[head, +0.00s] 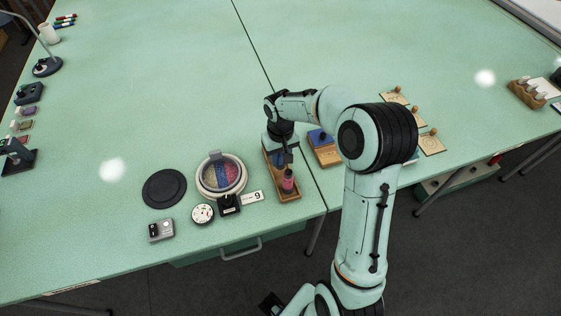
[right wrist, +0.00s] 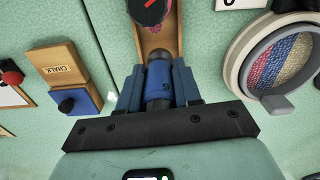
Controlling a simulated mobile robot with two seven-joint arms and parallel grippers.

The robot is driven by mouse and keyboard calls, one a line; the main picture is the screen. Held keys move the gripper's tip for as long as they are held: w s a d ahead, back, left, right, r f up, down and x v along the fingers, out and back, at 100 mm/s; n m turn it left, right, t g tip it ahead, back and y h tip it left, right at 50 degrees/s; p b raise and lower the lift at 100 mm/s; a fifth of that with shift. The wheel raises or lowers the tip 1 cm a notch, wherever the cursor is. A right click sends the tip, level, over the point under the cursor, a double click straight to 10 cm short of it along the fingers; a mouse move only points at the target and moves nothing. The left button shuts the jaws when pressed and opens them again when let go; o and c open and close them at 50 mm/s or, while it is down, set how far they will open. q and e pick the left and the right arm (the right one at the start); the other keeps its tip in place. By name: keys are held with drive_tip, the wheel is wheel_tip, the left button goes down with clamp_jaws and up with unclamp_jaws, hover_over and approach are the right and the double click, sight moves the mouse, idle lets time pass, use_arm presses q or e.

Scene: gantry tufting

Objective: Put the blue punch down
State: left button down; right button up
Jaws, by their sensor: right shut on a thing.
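The blue punch (right wrist: 158,86) is a short blue cylinder with a dark top and a mark on its side. My right gripper (head: 286,156) is shut on it, with a finger on each side in the right wrist view. The gripper points down over the narrow wooden tray (head: 291,197). The wrist view shows part of the tray (right wrist: 173,42) beyond the punch. Whether the punch touches the tray floor is hidden. A pink and dark punch (head: 288,181) stands at the tray's near end.
Left of the tray are a card marked 9 (head: 252,198), a round frame of coloured yarn (head: 221,175) and a black disc (head: 164,188). Right of it is a chalk box with a blue block (head: 322,146). A table seam runs close by. The table behind is clear.

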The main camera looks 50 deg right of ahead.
sight(280, 162)
drive_tip(key=shift+f, duration=1.55)
drive_tip(key=shift+f, duration=0.15)
drive_tip(key=o, duration=0.9)
drive_tip(key=shift+o, duration=0.2)
